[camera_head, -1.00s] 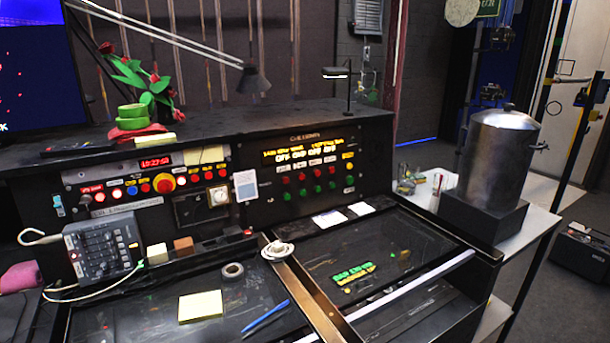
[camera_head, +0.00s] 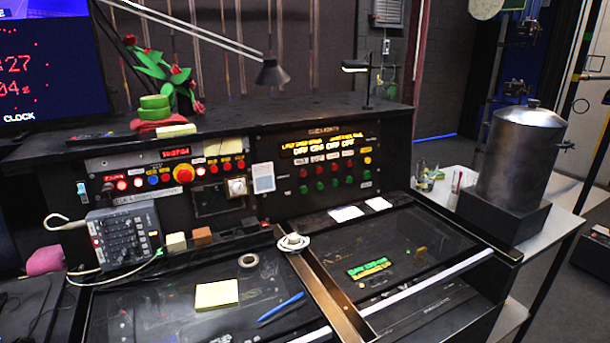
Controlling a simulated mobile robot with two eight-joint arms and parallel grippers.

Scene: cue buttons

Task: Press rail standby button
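The cue desk carries two button panels. The left panel (camera_head: 150,210) has a red clock readout, a row of red, white and blue buttons, and a large red mushroom button (camera_head: 184,173) on a yellow base. The labels are too small to read, so I cannot tell which button is rail standby. Neither of my grippers is in view.
A grey mixer (camera_head: 124,240) with cables sits at the desk's left. Yellow notes (camera_head: 217,294), a blue pen (camera_head: 281,306) and a tape roll (camera_head: 248,260) lie on the desktop. A lamp (camera_head: 271,72) hangs above; a metal urn (camera_head: 521,160) stands at right.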

